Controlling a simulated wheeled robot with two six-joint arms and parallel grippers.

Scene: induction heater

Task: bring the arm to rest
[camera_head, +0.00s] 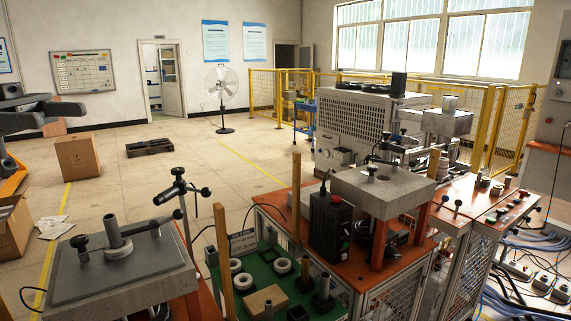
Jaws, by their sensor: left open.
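My left gripper (68,105) shows at the left edge as dark grey jaws, raised in the air and pointing right. It is open, with nothing seen between its fingers. It is well apart from the heater station, which stands at the right with a grey block (384,187) on orange posts and a black box unit (329,229) on an orange top. My right gripper is not in view. Most of my left arm is cut off by the picture edge.
A grey-topped fixture (120,270) stands at the front left. A green tray (283,262) holds white rings and dark cylinders. Cardboard boxes (78,157) stand on the floor at left. Yellow fencing (265,92) is behind the machines. Open floor lies in the middle.

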